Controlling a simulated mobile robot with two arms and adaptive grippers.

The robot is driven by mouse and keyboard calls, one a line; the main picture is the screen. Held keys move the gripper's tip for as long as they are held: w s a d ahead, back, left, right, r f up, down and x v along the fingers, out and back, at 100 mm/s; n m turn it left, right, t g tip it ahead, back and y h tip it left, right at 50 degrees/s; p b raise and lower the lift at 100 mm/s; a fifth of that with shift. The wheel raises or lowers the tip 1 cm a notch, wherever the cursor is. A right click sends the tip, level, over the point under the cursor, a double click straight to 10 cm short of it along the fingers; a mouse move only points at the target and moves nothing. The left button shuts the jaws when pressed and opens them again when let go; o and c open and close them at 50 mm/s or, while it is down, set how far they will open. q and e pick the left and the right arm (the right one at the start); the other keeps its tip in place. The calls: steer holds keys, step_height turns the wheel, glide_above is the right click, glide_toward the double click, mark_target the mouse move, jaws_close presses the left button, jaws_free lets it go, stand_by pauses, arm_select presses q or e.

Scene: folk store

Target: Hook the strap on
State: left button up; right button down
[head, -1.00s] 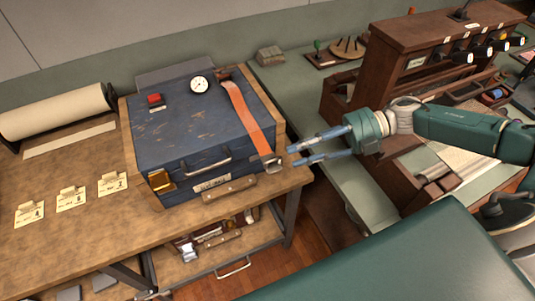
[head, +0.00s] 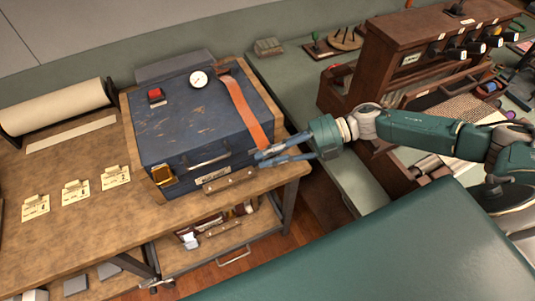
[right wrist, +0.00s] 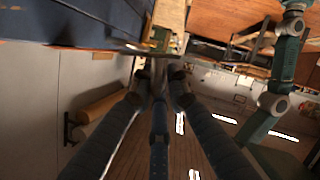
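An orange strap (head: 243,108) lies across the right part of the lid of a dark blue case (head: 195,130). Its front end reaches the case's front right edge, where my gripper hides the metal end piece. My right gripper (head: 259,160) is at that end, with its fingers pointing left and their tips slightly apart. In the right wrist view the fingertips (right wrist: 158,88) are also apart, just below a thin metal edge (right wrist: 150,52). Whether they touch it is unclear. A brass latch (head: 163,176) sits at the case's front left. My left gripper is out of view.
The case stands on a wooden bench (head: 100,225) with paper tags and a paper roll (head: 55,107). An open drawer (head: 215,245) is below. A wooden rack (head: 430,50) stands right. A green padded surface (head: 380,250) fills the lower right.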

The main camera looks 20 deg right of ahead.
stand_by(0.3)
steer(key=shift+f+b, duration=0.25)
steer(key=shift+b, duration=0.2)
step_height(320, 180, down, 6)
steer(key=w+n+t+y+b, duration=0.1)
steer(key=n+b, duration=0.3)
steer(key=b, duration=0.7)
steer(key=shift+f+t, duration=0.2)
steer(key=shift+t, duration=0.3)
steer(key=shift+b, duration=0.3)
steer(key=shift+f, duration=0.1)
